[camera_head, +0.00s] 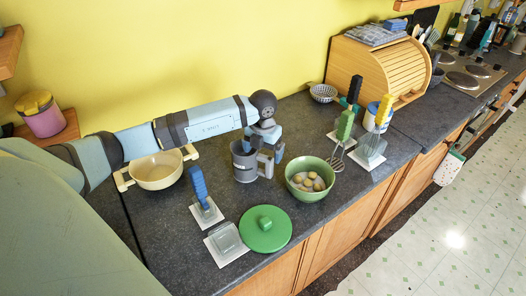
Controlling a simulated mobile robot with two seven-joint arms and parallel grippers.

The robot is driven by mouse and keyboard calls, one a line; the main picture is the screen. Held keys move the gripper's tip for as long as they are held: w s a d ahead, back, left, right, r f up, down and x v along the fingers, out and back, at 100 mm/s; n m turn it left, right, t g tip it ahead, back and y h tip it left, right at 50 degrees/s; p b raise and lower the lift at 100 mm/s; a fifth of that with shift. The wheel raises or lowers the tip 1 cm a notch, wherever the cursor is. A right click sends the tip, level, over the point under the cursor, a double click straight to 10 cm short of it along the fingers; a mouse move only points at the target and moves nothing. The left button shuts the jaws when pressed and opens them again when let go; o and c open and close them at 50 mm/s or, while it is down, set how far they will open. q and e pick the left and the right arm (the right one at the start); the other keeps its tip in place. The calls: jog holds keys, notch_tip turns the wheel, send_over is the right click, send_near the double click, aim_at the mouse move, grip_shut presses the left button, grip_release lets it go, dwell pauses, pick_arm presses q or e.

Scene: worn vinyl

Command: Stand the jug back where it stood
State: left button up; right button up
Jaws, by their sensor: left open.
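A dark grey jug (244,163) stands upright on the dark counter, left of the green bowl. Its handle faces right. My left arm reaches in from the left above the counter, and my left gripper (271,153) points down at the jug's handle side. The gripper is open. Its fingers are beside the handle, but I cannot tell whether they touch it or straddle it. The gripper hides part of the jug's right rim. My right gripper is not in view.
A green bowl (296,187) of round yellowish items stands close right of the jug. A green lid (265,232), a blue-handled tool (199,188) and a glass dish (226,239) are in front. A cream pot (157,174) stands left. A wooden bread bin (360,72) is behind right.

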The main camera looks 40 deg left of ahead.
pick_arm(q)
jog(key=shift+r+p, duration=0.75)
jog(key=shift+r, duration=0.7)
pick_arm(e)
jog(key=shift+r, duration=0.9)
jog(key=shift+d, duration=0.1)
pick_arm(q)
notch_tip(320, 180, up, 14)
jog(key=b, duration=0.2)
jog(key=shift+b, duration=0.35)
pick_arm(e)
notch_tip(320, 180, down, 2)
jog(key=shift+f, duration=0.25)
pick_arm(q)
jog(key=shift+f, duration=0.1)
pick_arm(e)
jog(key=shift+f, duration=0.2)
